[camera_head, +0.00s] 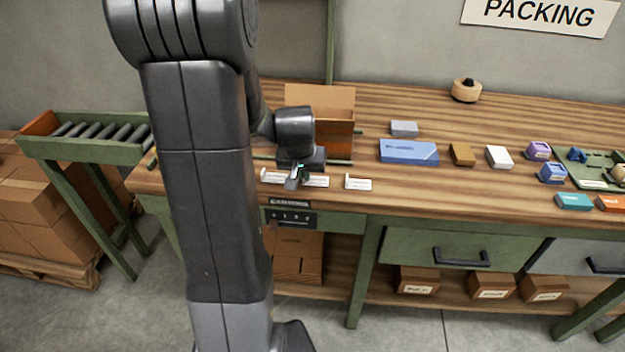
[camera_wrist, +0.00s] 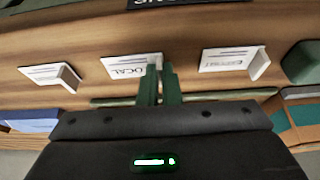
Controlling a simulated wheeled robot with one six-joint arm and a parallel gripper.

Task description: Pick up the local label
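The local label (camera_wrist: 128,69) is a small white card with an upright tab at one end, reading "LOCAL" in the wrist view. In the head view it is the middle of three white labels (camera_head: 318,182) near the bench's front edge. My gripper (camera_wrist: 160,70) is down at the tab end, its two dark green fingers close together with the tab between them. It looks shut on the tab, and the label appears to rest on the bench. In the head view my gripper (camera_head: 292,182) partly covers the label's left end.
Another white label (camera_wrist: 232,60) stands to the right in the wrist view, and one (camera_wrist: 50,76) to the left. An open cardboard box (camera_head: 320,100) stands behind my gripper. A blue box (camera_head: 408,152) and several small boxes lie to the right on the wooden bench (camera_head: 400,200).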

